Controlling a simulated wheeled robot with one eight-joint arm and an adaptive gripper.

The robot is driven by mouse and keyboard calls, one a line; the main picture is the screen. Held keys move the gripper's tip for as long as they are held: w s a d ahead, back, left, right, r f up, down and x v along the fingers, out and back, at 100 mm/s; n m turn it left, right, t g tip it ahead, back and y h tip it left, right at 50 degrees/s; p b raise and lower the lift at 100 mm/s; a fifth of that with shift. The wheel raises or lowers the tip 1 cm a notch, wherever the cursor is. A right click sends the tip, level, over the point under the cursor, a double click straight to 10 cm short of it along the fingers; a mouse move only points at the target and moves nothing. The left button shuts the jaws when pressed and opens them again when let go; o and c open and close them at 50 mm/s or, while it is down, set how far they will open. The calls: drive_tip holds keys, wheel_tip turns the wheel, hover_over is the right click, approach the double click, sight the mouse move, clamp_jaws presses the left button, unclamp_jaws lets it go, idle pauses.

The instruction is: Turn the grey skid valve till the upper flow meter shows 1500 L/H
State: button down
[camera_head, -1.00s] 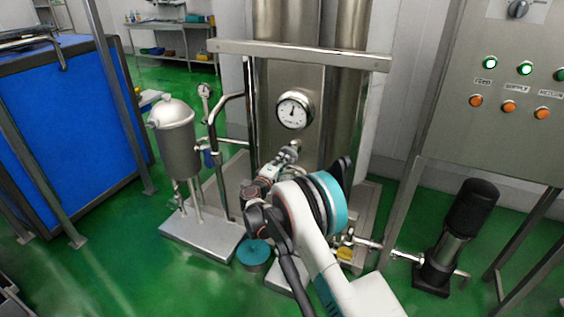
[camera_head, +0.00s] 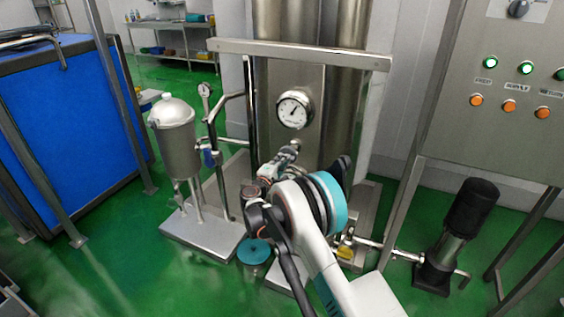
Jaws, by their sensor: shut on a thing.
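A round white dial (camera_head: 294,109), which looks like the upper flow meter, sits on the front of the steel column. Its needle points up and a little to the right; its figures are too small to read. My gripper (camera_head: 288,155) is low in front of the column, just below the dial. It is shut on a small grey part there, which seems to be the grey skid valve (camera_head: 295,143). My wrist and arm hide most of the grip and the pipework under it.
A steel filter vessel (camera_head: 176,140) with a small gauge (camera_head: 204,89) stands left of the column. A horizontal steel bar (camera_head: 300,54) crosses the column above the dial. A control cabinet (camera_head: 510,130) and black pump (camera_head: 462,230) stand to the right. Green floor lies open at the front left.

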drive_tip(key=c, duration=1.7)
unclamp_jaws()
drive_tip(key=shift+o, duration=0.2)
drive_tip(key=shift+s, duration=0.1)
drive_tip(key=v, duration=1.2)
